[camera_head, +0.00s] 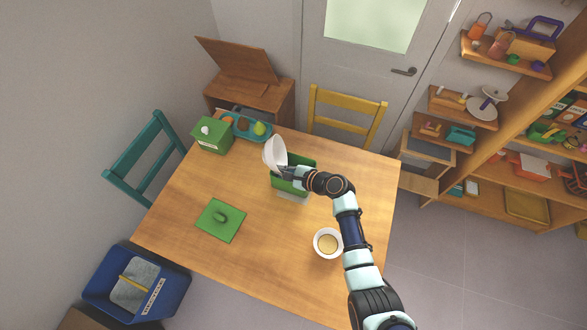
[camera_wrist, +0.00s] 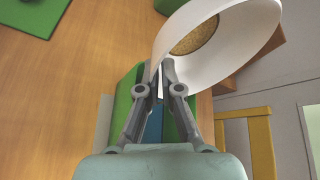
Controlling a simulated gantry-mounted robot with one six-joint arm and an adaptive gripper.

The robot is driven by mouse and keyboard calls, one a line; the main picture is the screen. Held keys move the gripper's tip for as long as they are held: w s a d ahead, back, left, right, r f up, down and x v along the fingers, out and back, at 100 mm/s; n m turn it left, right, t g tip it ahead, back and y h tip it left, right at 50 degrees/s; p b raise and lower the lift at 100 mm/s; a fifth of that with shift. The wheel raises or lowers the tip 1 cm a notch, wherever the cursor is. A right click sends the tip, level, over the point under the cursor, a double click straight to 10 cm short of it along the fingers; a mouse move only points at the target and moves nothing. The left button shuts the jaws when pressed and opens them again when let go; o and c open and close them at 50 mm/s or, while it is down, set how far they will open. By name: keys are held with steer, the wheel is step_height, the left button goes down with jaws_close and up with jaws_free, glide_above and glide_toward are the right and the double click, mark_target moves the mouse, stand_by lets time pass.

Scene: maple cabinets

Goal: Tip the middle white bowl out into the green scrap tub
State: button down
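My gripper (camera_wrist: 162,82) is shut on the rim of a white bowl (camera_wrist: 228,50), which is tilted on its side. In the wrist view, a round patch of brown-yellow contents (camera_wrist: 195,36) shows inside it. In the head view, the held bowl (camera_head: 272,152) is above the far left part of an open green tub (camera_head: 306,161), with my gripper (camera_head: 284,172) at its lower right side. The tub is partly hidden by the bowl and my arm; its inside is mostly hidden. A second white bowl (camera_head: 328,254) with yellowish contents stands upright near my forearm.
A green lid (camera_head: 220,219) lies left on the table. A green box (camera_head: 211,139) with a white knob and a blue tray of food (camera_head: 245,127) stand at the far left. A yellow chair (camera_head: 345,105) is behind the table. The front left tabletop is clear.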

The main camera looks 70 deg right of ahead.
steer(key=shift+s+d+r+m+t+b, duration=0.15)
steer(key=shift+s+t+b, duration=0.35)
steer(key=shift+b, duration=0.5)
steer(key=shift+s+d+f+m+t+b, duration=0.1)
steer(key=shift+s+d+m+t+b, duration=0.15)
steer(key=shift+t+b, duration=0.55)
